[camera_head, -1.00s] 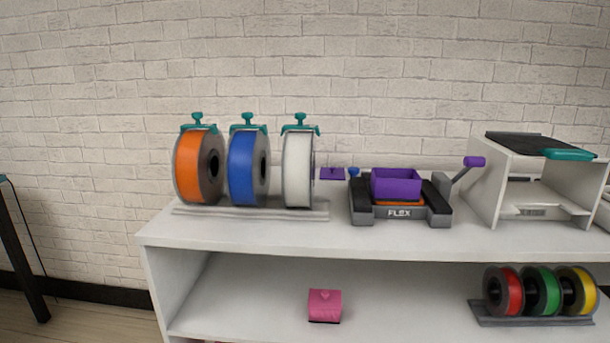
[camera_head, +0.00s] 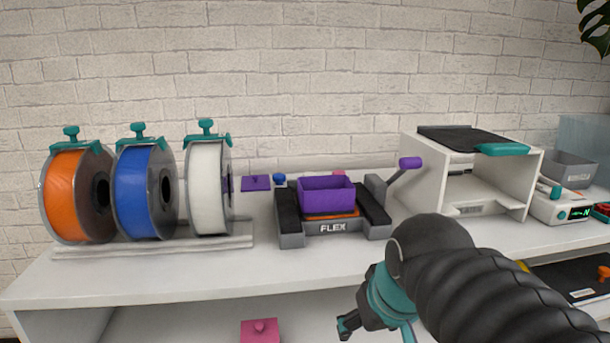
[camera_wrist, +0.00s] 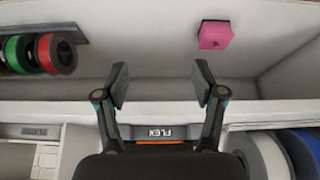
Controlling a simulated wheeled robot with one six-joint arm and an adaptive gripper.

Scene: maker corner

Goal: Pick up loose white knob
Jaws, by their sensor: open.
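I cannot make out a loose white knob in either view. My gripper (camera_wrist: 160,82) is open and empty in the wrist view, its two fingers spread wide in front of the shelf unit. In the head view my gripper (camera_head: 350,325) shows only partly at the bottom, below the front edge of the white top shelf (camera_head: 190,277). A blue knob (camera_head: 279,179) stands behind the left side of the grey FLEX device (camera_head: 333,227). A purple plate with a small knob (camera_head: 255,183) is left of it.
Orange (camera_head: 72,195), blue (camera_head: 140,193) and white (camera_head: 206,188) spools with teal clamps stand at left. A purple bin (camera_head: 327,195) sits on the FLEX device. A white stand (camera_head: 470,175) is at right. A pink box (camera_wrist: 214,34) lies on the lower shelf.

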